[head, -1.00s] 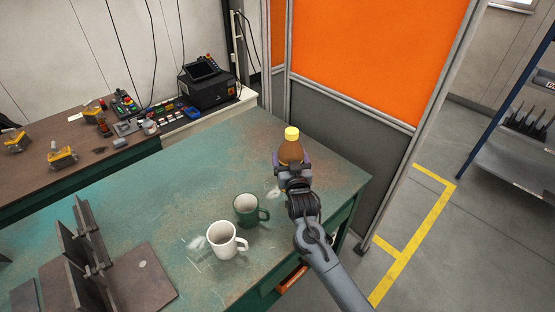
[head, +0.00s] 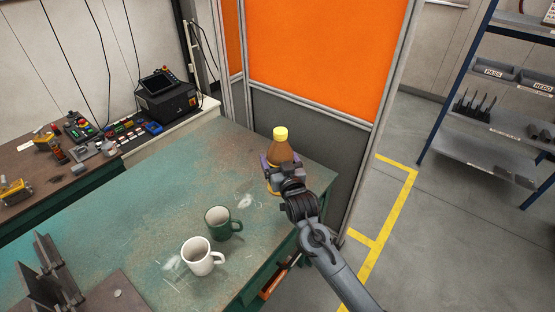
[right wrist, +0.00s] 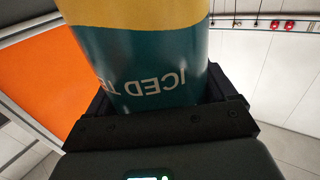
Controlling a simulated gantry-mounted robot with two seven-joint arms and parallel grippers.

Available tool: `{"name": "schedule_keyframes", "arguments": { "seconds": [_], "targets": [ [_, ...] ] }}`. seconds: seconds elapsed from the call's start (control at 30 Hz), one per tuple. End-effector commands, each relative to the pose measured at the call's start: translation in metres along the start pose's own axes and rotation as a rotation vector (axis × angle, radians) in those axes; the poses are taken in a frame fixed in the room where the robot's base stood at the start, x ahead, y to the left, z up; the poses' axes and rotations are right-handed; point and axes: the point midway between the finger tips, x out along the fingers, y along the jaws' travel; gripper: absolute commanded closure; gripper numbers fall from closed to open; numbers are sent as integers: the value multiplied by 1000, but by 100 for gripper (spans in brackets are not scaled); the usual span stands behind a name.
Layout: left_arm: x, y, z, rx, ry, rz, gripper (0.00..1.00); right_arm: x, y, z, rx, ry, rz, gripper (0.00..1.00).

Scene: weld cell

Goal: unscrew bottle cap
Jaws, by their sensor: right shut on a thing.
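A brown bottle (head: 279,151) with a yellow cap (head: 280,133) stands upright at the far right part of the green table (head: 170,180). My right gripper (head: 272,172) is shut around the bottle's lower body, below the cap. In the right wrist view the bottle's yellow and teal label (right wrist: 150,60) fills the space between the jaws, with "ICED TE" upside down on it. The cap is on the bottle's neck. I cannot tell whether the bottle's base touches the table. My left gripper is not in view.
A green mug (head: 222,223) and a white mug (head: 200,257) stand on the table left of my right arm. Grey metal plates (head: 45,272) are at the lower left. An orange and grey partition (head: 310,60) rises behind the bottle. The table's middle is clear.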

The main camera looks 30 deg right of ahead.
Motion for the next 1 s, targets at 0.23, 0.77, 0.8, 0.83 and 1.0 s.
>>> {"name": "schedule_keyframes", "arguments": {
  "seconds": [0.23,0.77,0.8,0.83,1.0],
  "targets": [
    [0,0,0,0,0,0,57,0,0,-2,1,4,0,65],
    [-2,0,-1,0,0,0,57,-34,-12,20,-14,1,-38,78],
    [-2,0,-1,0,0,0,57,-45,-16,25,-17,1,-50,78],
    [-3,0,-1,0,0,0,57,-53,-19,30,-19,-1,-59,78],
    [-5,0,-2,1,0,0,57,-114,-36,50,-26,0,-120,78]
  ]
}}
